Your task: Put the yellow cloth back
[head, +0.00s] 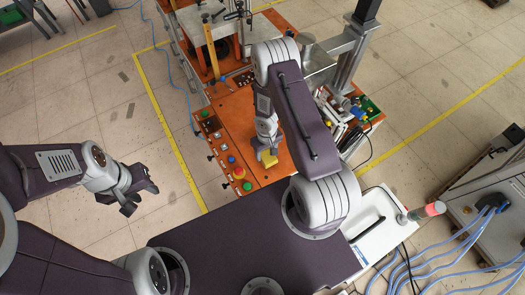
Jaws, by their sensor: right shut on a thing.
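The yellow cloth (269,160) shows as a small yellow patch over the orange panel of the machine. My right gripper (267,150) reaches down to it and is shut on it. The arm hides part of the cloth, and I cannot tell whether the cloth touches the panel. My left gripper (139,196) is over the tiled floor at the left, apart from the machine, with nothing visible in it. Its fingers look spread.
The orange panel (226,120) has buttons, including a red one (239,173) and a green one (247,187), close to the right gripper. Tools and small parts (362,108) crowd the right side. A white case (375,228) and blue cables (440,250) are at lower right.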

